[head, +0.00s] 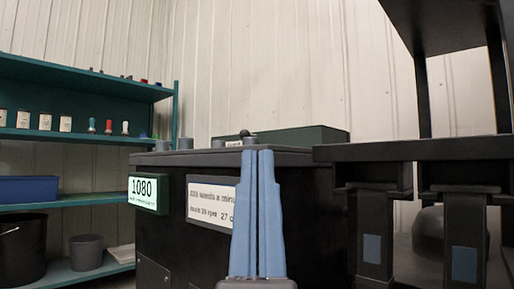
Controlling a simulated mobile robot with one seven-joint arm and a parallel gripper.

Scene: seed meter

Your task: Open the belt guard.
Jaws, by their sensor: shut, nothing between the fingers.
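My gripper (258,155) points upward at lower centre, its two blue fingers shut together with nothing between them. It is in front of a black machine (310,215) and covers part of its front and of a white text label (210,203). A lit display (149,193) reading 1080 is on the machine's left side. A dark green box-like cover (300,136) shows behind the machine's top edge, with a small dark knob (245,133) near its left end. I cannot tell for sure whether this cover is the belt guard. No open gap shows in it.
Black frame parts (420,150) with two hanging units stand close on the right. Teal shelves (70,135) on the left hold small jars, coloured-top bottles, a blue bin (28,189), a black bucket (22,250) and a grey pot (87,252). Grey cylinders stand on the machine's top.

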